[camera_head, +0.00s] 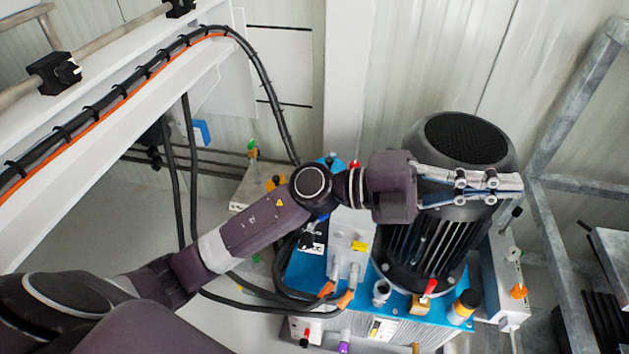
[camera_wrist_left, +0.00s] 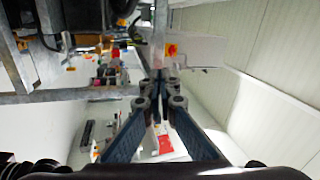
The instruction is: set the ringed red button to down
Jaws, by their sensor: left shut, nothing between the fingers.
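My left gripper (camera_head: 518,184) reaches in from the left in the head view, in front of the upper part of the black motor (camera_head: 440,250). Its fingers are together with nothing between them. In the left wrist view its blue-grey fingers (camera_wrist_left: 160,82) converge at the middle. I see no ring that clearly marks a red button. My right gripper is not in view.
A blue-topped pump unit (camera_head: 305,272) with a red-handled part (camera_head: 430,288) and hoses stands below my arm. A grey metal frame (camera_head: 545,225) stands at the right. A white beam (camera_head: 110,130) with black cables crosses the upper left. Pale wall panels (camera_head: 480,60) close the back.

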